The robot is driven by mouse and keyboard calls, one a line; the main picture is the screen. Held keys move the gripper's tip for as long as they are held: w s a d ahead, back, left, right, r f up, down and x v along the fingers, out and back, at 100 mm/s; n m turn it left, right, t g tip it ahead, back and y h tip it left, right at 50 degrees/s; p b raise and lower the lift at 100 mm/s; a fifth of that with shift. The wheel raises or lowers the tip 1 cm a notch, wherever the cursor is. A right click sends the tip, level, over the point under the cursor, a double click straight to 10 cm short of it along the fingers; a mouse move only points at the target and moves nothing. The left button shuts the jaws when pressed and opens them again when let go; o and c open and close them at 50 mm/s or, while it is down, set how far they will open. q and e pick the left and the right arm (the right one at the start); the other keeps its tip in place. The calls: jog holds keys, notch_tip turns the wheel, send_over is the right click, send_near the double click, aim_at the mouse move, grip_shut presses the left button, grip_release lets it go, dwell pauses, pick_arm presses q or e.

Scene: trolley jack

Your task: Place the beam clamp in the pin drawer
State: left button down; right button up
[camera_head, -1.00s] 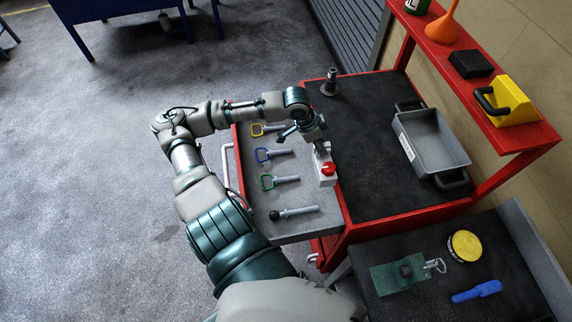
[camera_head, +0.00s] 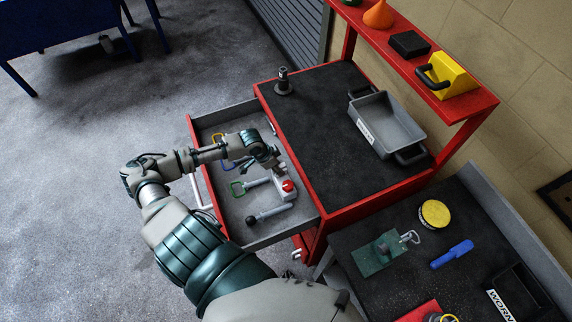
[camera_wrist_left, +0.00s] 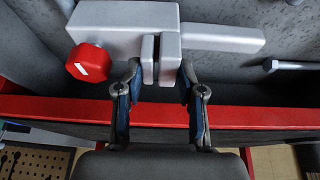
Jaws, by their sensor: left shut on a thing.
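In the left wrist view the fingers (camera_wrist_left: 160,72) close on the clamp's slotted middle, and the clamp's body (camera_wrist_left: 122,22) and red knob show plainly. The drawer is pulled out from the red trolley. I cannot tell if the clamp touches the drawer floor. My right gripper is not in view.
A grey bin (camera_head: 388,130) and a dark upright fitting (camera_head: 283,84) stand on the trolley top. A side bench (camera_head: 390,290) holds a yellow tin (camera_head: 435,213) and a blue tool (camera_head: 452,254).

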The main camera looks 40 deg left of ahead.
pick_arm(q)
jog(key=w, duration=0.2)
jog(key=w+d, duration=0.1)
jog(key=shift+w+d+f+p, duration=0.1)
jog(key=shift+w+f+p, duration=0.15)
jog(key=shift+p, duration=0.1)
jog(key=shift+f, duration=0.25)
jog(key=shift+s, duration=0.1)
jog(key=shift+d, duration=0.15)
jog(key=c, duration=0.7)
grip_release()
jog(key=shift+f, duration=0.1)
